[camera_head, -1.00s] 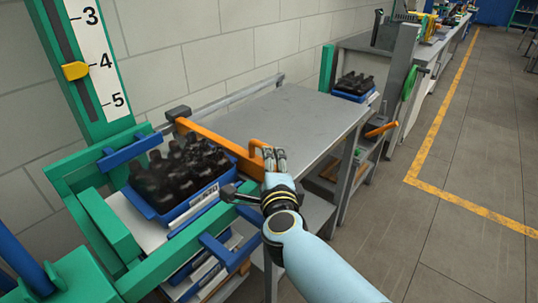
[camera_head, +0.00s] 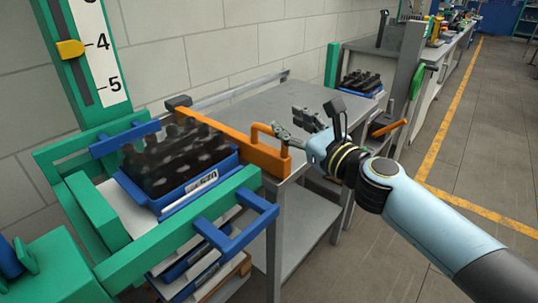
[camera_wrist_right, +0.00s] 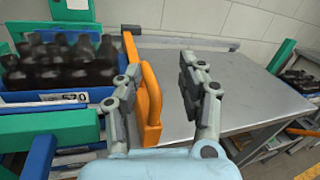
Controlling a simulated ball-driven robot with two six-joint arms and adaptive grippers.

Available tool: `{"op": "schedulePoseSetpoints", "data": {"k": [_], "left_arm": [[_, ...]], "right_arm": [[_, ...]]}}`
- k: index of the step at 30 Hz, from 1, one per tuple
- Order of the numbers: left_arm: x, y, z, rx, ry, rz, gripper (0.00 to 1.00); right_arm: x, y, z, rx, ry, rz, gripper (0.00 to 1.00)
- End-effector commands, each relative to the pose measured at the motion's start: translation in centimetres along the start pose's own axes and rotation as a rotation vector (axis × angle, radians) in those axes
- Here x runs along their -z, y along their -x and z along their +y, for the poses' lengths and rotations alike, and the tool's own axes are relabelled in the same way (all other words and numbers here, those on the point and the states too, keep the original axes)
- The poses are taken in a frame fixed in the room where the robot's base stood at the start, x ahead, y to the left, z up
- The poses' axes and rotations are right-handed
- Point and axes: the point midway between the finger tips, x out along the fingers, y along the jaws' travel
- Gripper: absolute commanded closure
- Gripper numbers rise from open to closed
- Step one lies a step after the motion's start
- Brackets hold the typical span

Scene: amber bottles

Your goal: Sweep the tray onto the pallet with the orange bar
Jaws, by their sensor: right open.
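The orange bar (camera_head: 220,132) lies along the near-left edge of the grey table, its raised handle (camera_head: 268,145) at the right end. The blue tray (camera_head: 200,187), full of dark amber bottles (camera_head: 172,160), stands left of the bar inside the green frame, on a white surface. My right gripper (camera_head: 292,124) is open and empty just right of the handle. In the right wrist view its fingers (camera_wrist_right: 160,88) are spread, with the orange handle (camera_wrist_right: 150,95) close to the left finger; I cannot tell whether they touch. My left gripper is not in view.
The grey table top (camera_head: 262,108) right of the bar is bare. Green frame beams (camera_head: 185,235) and blue brackets (camera_head: 250,222) surround the tray. More trays are stacked below. A wall lies behind.

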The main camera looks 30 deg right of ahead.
Motion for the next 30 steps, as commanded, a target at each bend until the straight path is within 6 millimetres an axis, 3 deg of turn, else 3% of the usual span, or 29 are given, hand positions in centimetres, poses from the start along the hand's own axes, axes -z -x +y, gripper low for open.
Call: {"op": "schedulePoseSetpoints", "data": {"k": [1, 3, 9, 12, 17, 24, 30], "left_arm": [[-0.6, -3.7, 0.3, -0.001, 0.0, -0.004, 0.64], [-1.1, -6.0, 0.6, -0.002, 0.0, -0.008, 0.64], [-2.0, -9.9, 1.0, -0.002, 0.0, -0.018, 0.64], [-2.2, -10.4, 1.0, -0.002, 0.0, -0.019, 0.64], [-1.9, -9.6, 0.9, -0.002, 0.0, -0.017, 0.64], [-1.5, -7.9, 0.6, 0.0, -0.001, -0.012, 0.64], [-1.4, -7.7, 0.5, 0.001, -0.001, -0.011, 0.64]], "right_arm": [[1.8, 0.8, -0.2, -0.071, -0.045, -0.028, 0.6], [2.1, 1.7, -0.3, -0.16, -0.096, -0.049, 0.6], [3.9, 3.3, -0.8, -0.27, -0.033, -0.042, 0.6], [4.8, 3.5, -1.1, -0.277, -0.008, -0.029, 0.6], [4.4, 2.4, -1.0, -0.272, -0.009, -0.031, 0.6], [4.1, -2.0, 0.3, -0.272, -0.011, -0.031, 0.6], [4.3, -5.3, 1.2, -0.273, -0.009, -0.029, 0.6]]}}
